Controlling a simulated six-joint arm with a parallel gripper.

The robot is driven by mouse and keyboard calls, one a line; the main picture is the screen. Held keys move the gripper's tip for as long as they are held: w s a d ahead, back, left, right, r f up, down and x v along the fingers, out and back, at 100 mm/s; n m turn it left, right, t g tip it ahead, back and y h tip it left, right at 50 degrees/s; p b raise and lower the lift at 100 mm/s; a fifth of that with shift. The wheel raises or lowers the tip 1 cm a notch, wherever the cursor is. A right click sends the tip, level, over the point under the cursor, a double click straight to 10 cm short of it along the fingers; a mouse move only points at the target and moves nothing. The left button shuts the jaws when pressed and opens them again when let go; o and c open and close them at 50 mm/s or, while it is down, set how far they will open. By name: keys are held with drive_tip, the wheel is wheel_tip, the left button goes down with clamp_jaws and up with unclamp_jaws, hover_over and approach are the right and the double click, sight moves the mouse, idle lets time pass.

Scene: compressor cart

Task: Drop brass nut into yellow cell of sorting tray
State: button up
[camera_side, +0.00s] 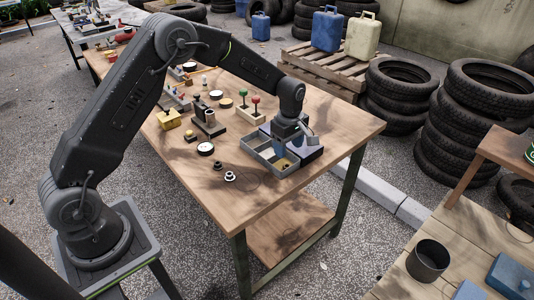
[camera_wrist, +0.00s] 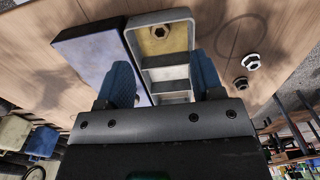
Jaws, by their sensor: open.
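The grey sorting tray (camera_side: 254,157) sits on the wooden table under my gripper (camera_side: 293,138). In the wrist view the tray (camera_wrist: 190,50) has several cells in a row, with the yellow cell (camera_wrist: 174,43) at its far end. A brass-coloured nut (camera_wrist: 160,32) lies inside the yellow cell. My gripper (camera_wrist: 163,75) is open, with its two blue fingers apart on either side of the tray as seen from the wrist, and nothing shows between them. In the side view, my gripper hides part of the tray.
Switches, gauges and a yellow block (camera_side: 169,119) stand farther along the table. The near table corner is clear.

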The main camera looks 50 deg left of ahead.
wheel_tip(320, 180, up, 10)
idle(0.3)
drive_tip(key=shift+f, duration=0.1)
drive_tip(key=s+d+r+m+t, duration=0.25)
drive_tip(key=s+r+m, duration=0.55)
drive_tip(key=s+r, duration=0.55)
drive_tip(key=s+f+m+t, duration=0.1)
drive_tip(key=s+m+t, duration=0.2)
drive_tip(key=s+m, duration=0.7)
drive_tip(key=s, duration=0.7)
drive_tip(key=shift+s+d+f, duration=0.25)
drive_tip(key=shift+s+d, duration=0.1)
drive_tip(key=shift+d, duration=0.05)
